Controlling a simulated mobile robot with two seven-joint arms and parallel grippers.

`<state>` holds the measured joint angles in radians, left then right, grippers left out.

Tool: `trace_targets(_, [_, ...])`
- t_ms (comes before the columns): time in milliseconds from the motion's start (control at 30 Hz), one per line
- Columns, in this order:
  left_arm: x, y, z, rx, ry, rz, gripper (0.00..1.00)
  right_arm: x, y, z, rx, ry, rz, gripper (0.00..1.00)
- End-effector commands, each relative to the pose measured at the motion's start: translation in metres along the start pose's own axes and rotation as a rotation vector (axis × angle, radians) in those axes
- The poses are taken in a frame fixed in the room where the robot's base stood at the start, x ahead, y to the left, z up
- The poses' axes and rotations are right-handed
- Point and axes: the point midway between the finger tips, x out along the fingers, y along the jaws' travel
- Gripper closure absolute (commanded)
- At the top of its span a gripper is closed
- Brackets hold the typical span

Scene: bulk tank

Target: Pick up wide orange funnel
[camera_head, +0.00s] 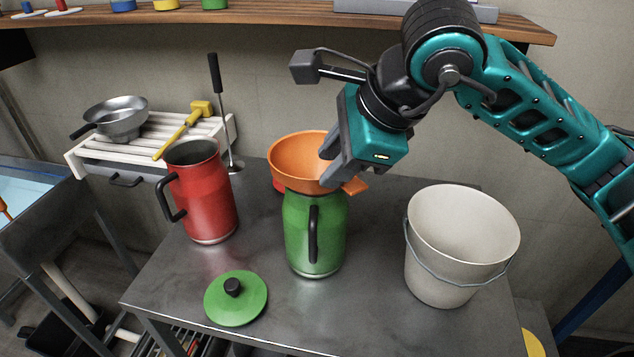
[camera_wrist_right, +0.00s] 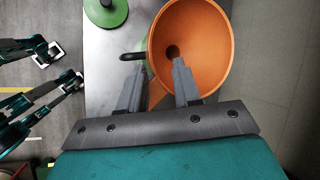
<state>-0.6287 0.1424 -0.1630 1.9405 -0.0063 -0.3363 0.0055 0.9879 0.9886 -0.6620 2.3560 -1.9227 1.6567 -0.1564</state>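The wide orange funnel (camera_head: 300,160) sits in the mouth of the green jug (camera_head: 315,235), its bowl facing up and its tab at the right. My right gripper (camera_head: 340,172) is at the funnel's right side, pointing down. In the right wrist view, the fingers (camera_wrist_right: 155,88) are apart, one over the funnel's bowl (camera_wrist_right: 205,45) and the other outside it by the jug's handle. Orange shows between them, and I see no firm grip. The funnel's spout is hidden inside the jug. My left gripper does not show in the head view.
A red jug (camera_head: 205,195) stands left of the green one. A green lid (camera_head: 250,300) lies in front, and a white bucket (camera_head: 450,230) stands at the right. A white rack (camera_head: 90,155) with a metal funnel (camera_head: 118,120) is at the back left. A wooden shelf (camera_head: 290,14) runs above.

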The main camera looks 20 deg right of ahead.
Motion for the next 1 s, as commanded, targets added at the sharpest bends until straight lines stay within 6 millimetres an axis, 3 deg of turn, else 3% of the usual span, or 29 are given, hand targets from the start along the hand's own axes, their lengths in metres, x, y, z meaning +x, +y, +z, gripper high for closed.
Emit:
trace_targets(300, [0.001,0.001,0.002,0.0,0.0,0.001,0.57,0.044,0.001,0.0,0.001,0.001,0.004,0.67])
trace_targets(600, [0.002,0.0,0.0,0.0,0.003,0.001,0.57,0.049,0.001,0.0,-0.001,0.0,0.002,0.67])
trace_targets(933, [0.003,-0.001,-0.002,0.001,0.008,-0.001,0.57,0.048,0.001,0.0,-0.001,0.0,0.002,0.99])
trace_targets(1000, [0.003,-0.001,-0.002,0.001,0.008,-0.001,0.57,0.048,0.001,0.0,-0.001,0.0,0.002,1.0])
